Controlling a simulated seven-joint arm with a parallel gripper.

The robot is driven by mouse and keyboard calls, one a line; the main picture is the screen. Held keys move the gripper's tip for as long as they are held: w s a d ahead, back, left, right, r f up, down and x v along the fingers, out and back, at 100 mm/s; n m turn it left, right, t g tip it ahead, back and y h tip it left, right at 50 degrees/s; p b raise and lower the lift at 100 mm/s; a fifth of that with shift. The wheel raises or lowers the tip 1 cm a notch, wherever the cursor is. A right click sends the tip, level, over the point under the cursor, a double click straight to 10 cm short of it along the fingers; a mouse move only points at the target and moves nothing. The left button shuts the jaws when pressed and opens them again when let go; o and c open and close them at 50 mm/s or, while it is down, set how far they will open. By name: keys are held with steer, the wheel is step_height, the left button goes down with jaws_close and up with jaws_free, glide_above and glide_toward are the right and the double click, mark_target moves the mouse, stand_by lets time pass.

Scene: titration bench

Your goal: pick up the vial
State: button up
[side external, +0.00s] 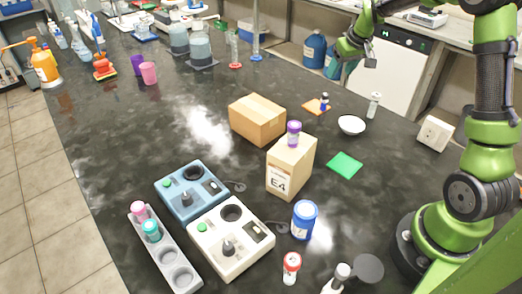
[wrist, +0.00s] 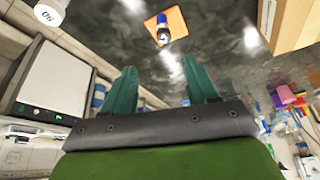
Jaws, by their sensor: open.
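A small vial (side external: 324,102) with a blue part and a dark part sits on an orange mat (side external: 313,107) near the far right of the bench. In the wrist view the vial (wrist: 163,30) is at the top centre on the orange mat (wrist: 178,21), beyond my fingertips. My gripper (side external: 366,58) is raised above the bench's far right edge, apart from the vial. Its two teal fingers (wrist: 161,80) are spread with nothing between them. Other small capped containers are a purple-capped one (side external: 293,133) on the E4 box and a red-capped one (side external: 291,268) at the front.
A white bottle (side external: 373,105) and a white bowl (side external: 351,125) stand right of the mat. Cardboard boxes (side external: 257,119) (side external: 290,167) stand to its left and front. A green mat (side external: 345,165) lies nearby. Devices and a rack (side external: 165,262) fill the front.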

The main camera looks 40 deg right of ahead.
mark_target(326, 95)
steer(key=x, duration=1)
steer(key=shift+a, duration=0.1)
steer(key=shift+a+x, duration=0.15)
steer(key=shift+x, duration=1.2)
steer(key=shift+a+x, duration=0.15)
steer(key=shift+x, duration=1.2)
jaws_close()
